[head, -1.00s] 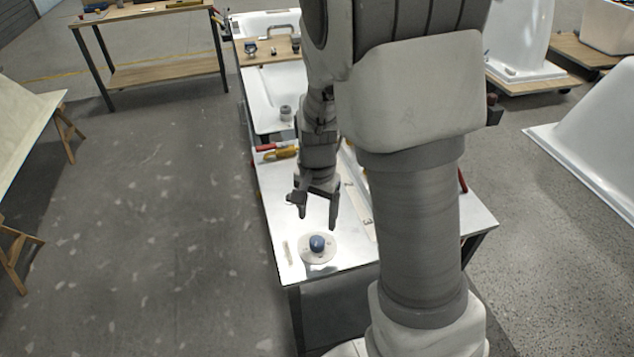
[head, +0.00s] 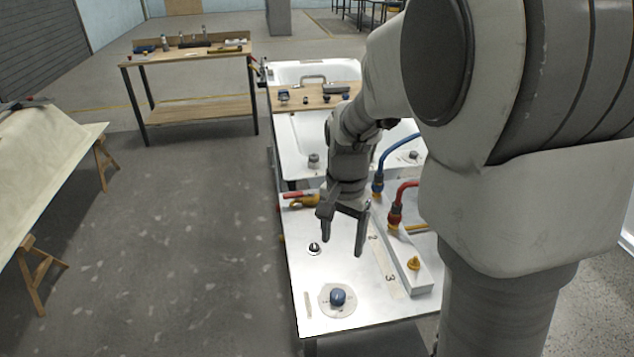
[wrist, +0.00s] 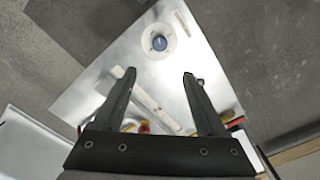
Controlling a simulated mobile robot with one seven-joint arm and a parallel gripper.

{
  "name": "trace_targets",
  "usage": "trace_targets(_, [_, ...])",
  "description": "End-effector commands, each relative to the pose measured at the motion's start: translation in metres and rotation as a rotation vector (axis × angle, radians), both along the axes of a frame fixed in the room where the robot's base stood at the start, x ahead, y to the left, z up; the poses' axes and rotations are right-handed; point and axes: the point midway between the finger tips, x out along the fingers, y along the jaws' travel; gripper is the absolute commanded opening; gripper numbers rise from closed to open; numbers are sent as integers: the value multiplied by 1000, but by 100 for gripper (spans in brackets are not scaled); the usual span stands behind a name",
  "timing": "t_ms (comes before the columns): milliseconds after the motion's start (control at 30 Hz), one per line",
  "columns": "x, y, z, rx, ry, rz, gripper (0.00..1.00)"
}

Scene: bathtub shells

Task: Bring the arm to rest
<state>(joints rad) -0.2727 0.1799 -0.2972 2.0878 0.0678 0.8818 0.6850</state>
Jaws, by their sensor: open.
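My gripper (head: 343,244) is open and empty, its fingers pointing down above the metal-topped table (head: 325,322). It also shows in the wrist view (wrist: 160,76), with clear space between the two fingers. A blue knob on a pale round disc (head: 337,297) sits near the table's front edge, apart from my gripper. The same blue knob appears in the wrist view (wrist: 159,43), beyond the fingertips. My arm reaches in from the right and covers part of the table.
A grey manifold block (head: 408,270) with blue (head: 394,150) and red hoses stands right of my gripper. White tub shells (head: 297,130) are behind.

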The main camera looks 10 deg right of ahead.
Motion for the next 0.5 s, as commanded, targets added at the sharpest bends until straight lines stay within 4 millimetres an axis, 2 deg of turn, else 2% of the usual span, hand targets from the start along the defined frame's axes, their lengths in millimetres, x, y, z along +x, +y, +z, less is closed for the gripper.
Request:
trace_targets(167, [-3, 0, 6, 7, -12, 16, 74])
trace_targets(267, [-10, 0, 18, 18, -39, 53, 74])
trace_targets(500, [-39, 2, 58, 41, -144, 208, 74])
